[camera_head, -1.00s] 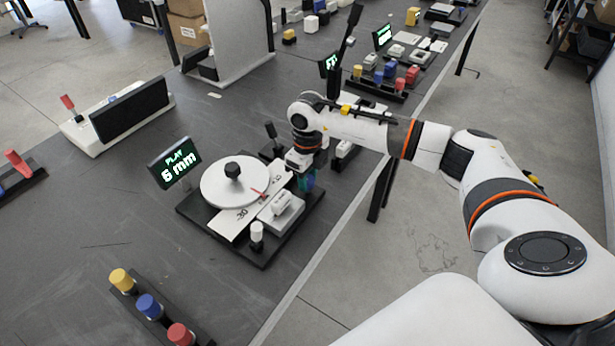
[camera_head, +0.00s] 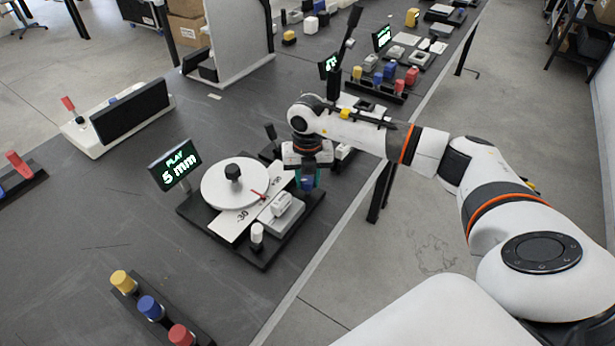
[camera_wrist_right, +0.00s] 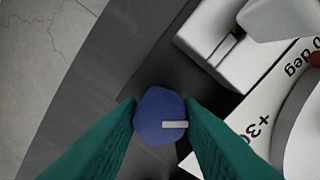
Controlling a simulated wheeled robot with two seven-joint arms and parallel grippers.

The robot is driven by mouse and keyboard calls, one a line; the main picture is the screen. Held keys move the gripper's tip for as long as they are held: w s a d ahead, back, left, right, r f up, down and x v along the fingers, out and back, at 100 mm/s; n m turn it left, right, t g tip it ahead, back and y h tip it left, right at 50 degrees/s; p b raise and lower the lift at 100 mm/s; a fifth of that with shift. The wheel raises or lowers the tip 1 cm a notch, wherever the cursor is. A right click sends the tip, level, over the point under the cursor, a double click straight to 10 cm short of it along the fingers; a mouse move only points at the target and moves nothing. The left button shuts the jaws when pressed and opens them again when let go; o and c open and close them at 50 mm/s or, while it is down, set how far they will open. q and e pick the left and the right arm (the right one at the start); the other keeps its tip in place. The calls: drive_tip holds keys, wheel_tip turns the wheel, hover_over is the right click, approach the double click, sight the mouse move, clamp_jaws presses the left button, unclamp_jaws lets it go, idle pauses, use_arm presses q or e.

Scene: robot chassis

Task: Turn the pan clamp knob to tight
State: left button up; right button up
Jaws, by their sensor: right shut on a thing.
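The pan clamp knob is a blue knob (camera_wrist_right: 155,108) with a white pointer mark, which points right in the right wrist view. It also shows in the head view (camera_head: 307,184) at the right corner of the dark fixture base (camera_head: 262,258). My right gripper (camera_wrist_right: 163,116) is shut on it from above, with a teal finger on each side. In the head view my right gripper (camera_head: 307,178) hides part of the knob. A small display (camera_head: 176,164) beside the fixture reads "PLAY 5 mm". My left gripper is not in view.
The fixture carries a round white plate (camera_head: 235,185) with a black knob, a white angle scale (camera_head: 228,226) and a white-capped post (camera_head: 257,236). Yellow, blue and red knobs stand on a black strip (camera_head: 195,331) in front.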

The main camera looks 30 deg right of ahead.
sight(308, 180)
drive_tip(key=shift+m, duration=1)
drive_tip(key=o, duration=1)
drive_tip(key=shift+r, duration=0.1)
wheel_tip(308, 180, up, 12)
drive_tip(key=shift+f+b, duration=0.1)
drive_tip(key=shift+b, duration=0.3)
